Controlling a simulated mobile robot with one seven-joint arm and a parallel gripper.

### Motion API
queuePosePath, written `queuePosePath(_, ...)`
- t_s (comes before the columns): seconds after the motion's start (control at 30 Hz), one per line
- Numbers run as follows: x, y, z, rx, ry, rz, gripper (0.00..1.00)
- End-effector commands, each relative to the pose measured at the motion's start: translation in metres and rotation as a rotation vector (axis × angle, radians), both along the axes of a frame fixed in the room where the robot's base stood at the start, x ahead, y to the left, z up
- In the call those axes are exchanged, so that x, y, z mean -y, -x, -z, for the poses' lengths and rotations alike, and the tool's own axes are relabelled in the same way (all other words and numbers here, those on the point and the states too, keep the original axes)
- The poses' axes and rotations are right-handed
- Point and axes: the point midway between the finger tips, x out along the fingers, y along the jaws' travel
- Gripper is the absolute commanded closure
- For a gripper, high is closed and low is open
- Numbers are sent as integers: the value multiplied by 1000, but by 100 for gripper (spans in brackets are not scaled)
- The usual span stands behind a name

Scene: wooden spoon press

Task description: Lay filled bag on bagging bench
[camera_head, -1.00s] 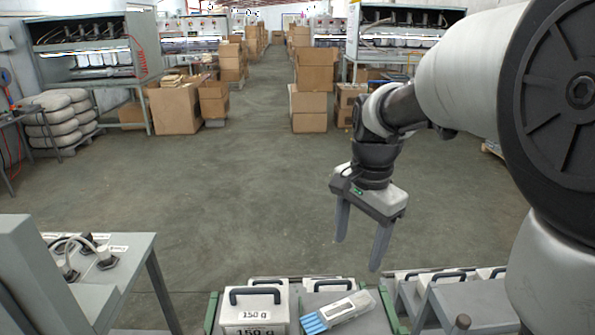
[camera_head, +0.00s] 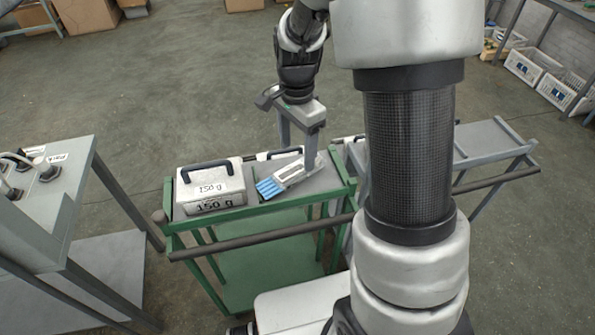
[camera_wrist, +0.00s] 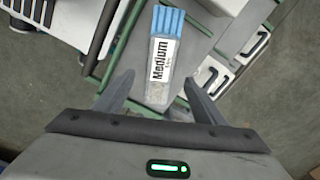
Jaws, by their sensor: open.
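The filled bag (camera_head: 283,177) is a clear pack with blue ends and a white label. It lies on the grey top of a green cart (camera_head: 345,192), beside a white box marked 150 g. In the wrist view the bag (camera_wrist: 162,60) shows the label "Medium", its blue ends pointing away from me. My gripper (camera_head: 298,158) points down at the bag, open and empty. In the wrist view the fingers of my gripper (camera_wrist: 157,84) stand on either side of the bag's near part. I cannot tell whether they touch it. No bench is marked as the bagging bench.
The 150 g box (camera_head: 210,187) stands left of the bag, with further white boxes behind. A grey table (camera_head: 75,190) with plugs stands at left. A grey bench (camera_head: 490,145) stands right of the cart, partly behind my arm. Open floor lies beyond.

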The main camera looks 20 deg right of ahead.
Motion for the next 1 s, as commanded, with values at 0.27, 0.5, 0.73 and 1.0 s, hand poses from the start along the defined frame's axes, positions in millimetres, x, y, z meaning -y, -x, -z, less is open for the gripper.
queuePosePath(0.27,3,-1,37,-4,0,2,36)
queuePosePath(0.5,2,-2,52,0,0,1,36)
queuePosePath(0.73,2,-2,52,0,0,1,48)
queuePosePath(1.0,2,-2,52,0,0,1,83)
